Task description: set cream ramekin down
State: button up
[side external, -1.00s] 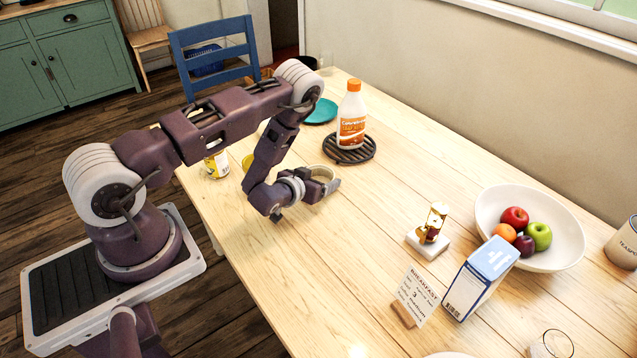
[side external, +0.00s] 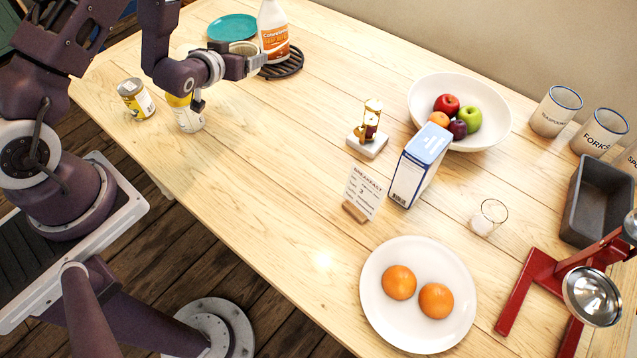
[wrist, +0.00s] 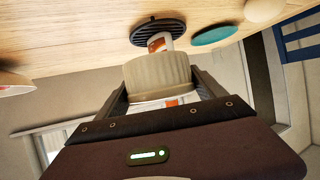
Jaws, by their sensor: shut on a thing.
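The cream ramekin (wrist: 158,72) is a ribbed, pale cup between my gripper's two fingers in the wrist view. My gripper (side external: 246,64) is shut on it. In the side view the ramekin (side external: 238,47) shows as a pale rim, partly hidden by the fingers. It appears held above the table, left of the black trivet (side external: 292,68). The exact height cannot be told.
An orange-labelled white bottle (side external: 273,35) stands on the trivet. A teal plate (side external: 232,27) lies behind the gripper. Yellow cans (side external: 136,99) stand near the left edge. A fruit bowl (side external: 495,130), card, carton and orange plate lie rightward. The middle-left tabletop is clear.

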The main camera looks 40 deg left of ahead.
notch_tip(320, 180, up, 3)
jog(key=shift+f, duration=0.1)
jog(key=d+f+m+t+h, duration=0.15)
jog(key=d+m+h, duration=0.3)
jog(key=d, duration=0.65)
jog(key=m+g+h, duration=1)
jog(key=m+h, duration=0.3)
jog(key=m, duration=0.2)
send_over(327, 246)
notch_tip(327, 246, down, 3)
notch_tip(327, 246, down, 11)
jog(key=shift+r, duration=0.1)
